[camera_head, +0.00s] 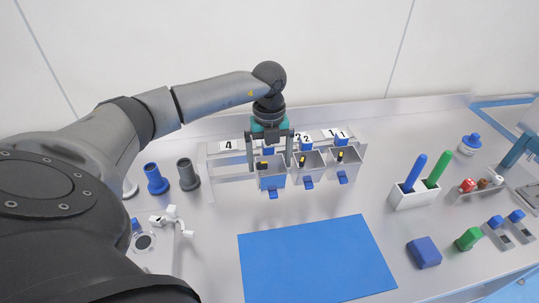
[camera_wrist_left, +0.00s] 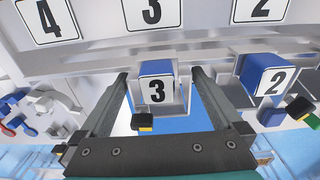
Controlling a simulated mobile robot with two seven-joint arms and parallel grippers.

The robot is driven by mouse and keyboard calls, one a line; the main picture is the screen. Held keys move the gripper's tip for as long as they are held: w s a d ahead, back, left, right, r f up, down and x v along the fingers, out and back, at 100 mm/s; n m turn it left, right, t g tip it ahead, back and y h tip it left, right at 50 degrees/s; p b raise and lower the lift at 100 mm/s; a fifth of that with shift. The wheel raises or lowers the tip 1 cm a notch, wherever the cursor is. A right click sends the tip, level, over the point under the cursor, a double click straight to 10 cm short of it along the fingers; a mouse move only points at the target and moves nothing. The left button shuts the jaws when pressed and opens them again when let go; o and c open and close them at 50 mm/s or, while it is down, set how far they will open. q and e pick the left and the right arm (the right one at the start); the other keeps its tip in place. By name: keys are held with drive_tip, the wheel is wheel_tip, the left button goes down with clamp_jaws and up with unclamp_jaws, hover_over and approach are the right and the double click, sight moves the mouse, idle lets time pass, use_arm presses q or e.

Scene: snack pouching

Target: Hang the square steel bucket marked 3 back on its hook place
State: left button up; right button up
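The square steel bucket marked 3 (camera_head: 272,182) is at the rack, in line with the other buckets; its steel wall and blue front tab show. In the left wrist view the bucket (camera_wrist_left: 158,68) carries a label 3 and sits below the rail's plate 3 (camera_wrist_left: 152,12). Its hook contact is hidden. My left gripper (camera_head: 269,156) points down over it, fingers wide apart on either side. In the left wrist view the gripper (camera_wrist_left: 159,76) seems to leave small gaps beside the bucket. My right gripper is not in view.
Buckets marked 2 (camera_head: 308,167) and 1 (camera_head: 343,162) hang close to the right. Plate 4 (camera_head: 228,146) has no bucket below it. A blue mat (camera_head: 315,262) lies clear in front. A white pen holder (camera_head: 414,197) and a blue box (camera_head: 424,253) stand to the right.

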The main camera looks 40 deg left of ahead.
use_arm(q)
wheel_tip(320, 180, up, 15)
drive_tip(key=shift+a+r, duration=0.15)
idle(0.4)
drive_tip(key=shift+w, duration=0.1)
idle(0.5)
